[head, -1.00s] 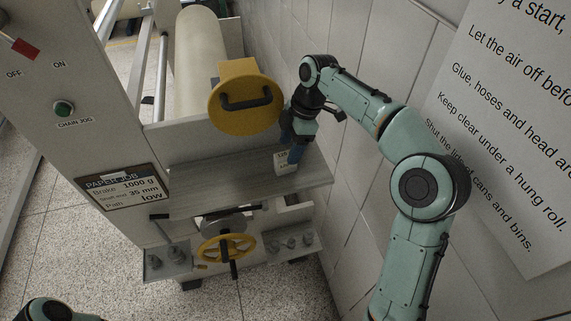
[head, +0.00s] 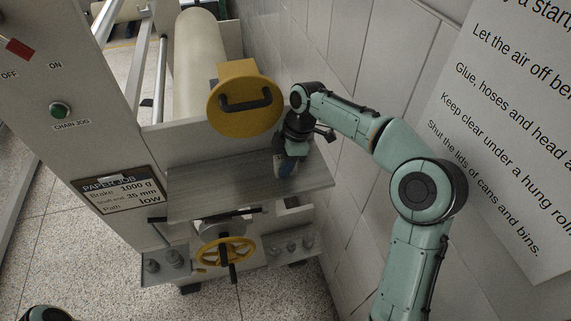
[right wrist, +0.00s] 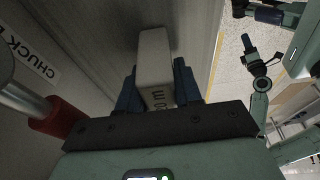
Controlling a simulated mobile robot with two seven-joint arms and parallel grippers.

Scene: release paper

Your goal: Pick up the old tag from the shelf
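The old tag (right wrist: 155,58) is a pale, block-like piece with dark print, lying at the grey shelf (head: 205,185). In the right wrist view it stands between the two blue fingers of my right gripper (right wrist: 157,90), one close along each side. I cannot tell whether the fingers press on it or leave a thin gap. In the head view my right gripper (head: 284,168) is down at the right part of the shelf and hides the tag. What looks like my left gripper (right wrist: 251,46) shows small and far off in the right wrist view, away from the shelf.
A yellow round cover with a black handle (head: 240,105) stands just behind the shelf. A yellow handwheel (head: 225,252) is below it. The tiled wall (head: 345,190) is close on the right. The shelf's left part is bare.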

